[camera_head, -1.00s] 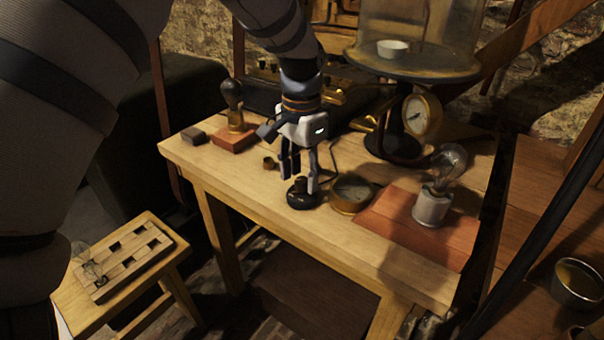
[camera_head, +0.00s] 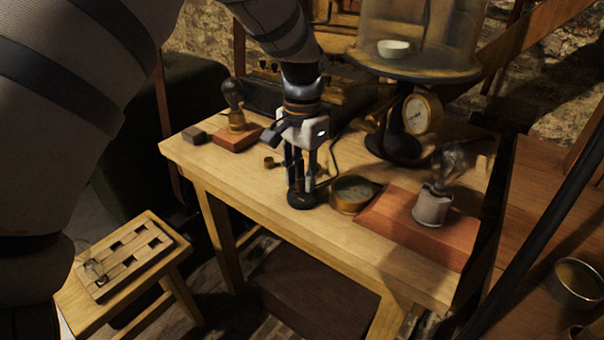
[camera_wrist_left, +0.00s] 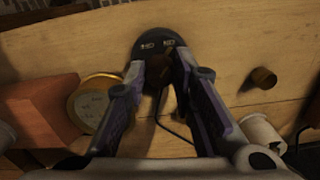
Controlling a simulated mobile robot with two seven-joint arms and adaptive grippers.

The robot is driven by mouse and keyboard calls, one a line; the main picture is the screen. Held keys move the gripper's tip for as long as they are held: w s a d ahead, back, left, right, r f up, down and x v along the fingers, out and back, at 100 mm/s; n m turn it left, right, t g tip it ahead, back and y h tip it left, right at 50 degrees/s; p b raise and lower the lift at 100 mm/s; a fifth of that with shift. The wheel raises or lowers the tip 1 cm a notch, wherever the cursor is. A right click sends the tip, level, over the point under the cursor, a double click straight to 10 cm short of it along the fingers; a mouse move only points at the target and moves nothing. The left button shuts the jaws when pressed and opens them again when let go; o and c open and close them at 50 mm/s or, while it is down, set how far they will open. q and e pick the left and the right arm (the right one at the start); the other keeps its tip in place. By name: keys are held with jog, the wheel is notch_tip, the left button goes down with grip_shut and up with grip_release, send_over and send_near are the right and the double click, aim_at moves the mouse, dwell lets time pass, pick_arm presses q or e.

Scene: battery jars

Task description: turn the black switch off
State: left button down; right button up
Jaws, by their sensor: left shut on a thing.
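The black switch (camera_head: 302,202) is a round base near the front edge of the wooden table. In the left wrist view its base (camera_wrist_left: 151,42) shows pale markings on top, and its knob lies between my fingertips. My left gripper (camera_head: 301,188) points down over it, with its fingers shut on the knob. The fingers also show in the left wrist view (camera_wrist_left: 160,66) and cover part of the switch. I cannot read the knob's setting clearly. My right gripper is not in view.
A round brass gauge (camera_head: 353,193) stands close to the right of the switch. A glass bulb in a grey holder (camera_head: 432,207) stands on a reddish board (camera_head: 415,238). A small brass knob (camera_head: 270,162) and another bulb (camera_head: 234,95) are to the left. A cable runs behind the switch.

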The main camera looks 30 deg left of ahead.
pick_arm(q)
jog(key=n, duration=0.8)
jog(key=shift+n, duration=0.4)
jog(key=n, duration=0.4)
jog(key=shift+n, duration=2)
jog(key=c, duration=1.3)
grip_release()
jog(key=shift+c, duration=0.2)
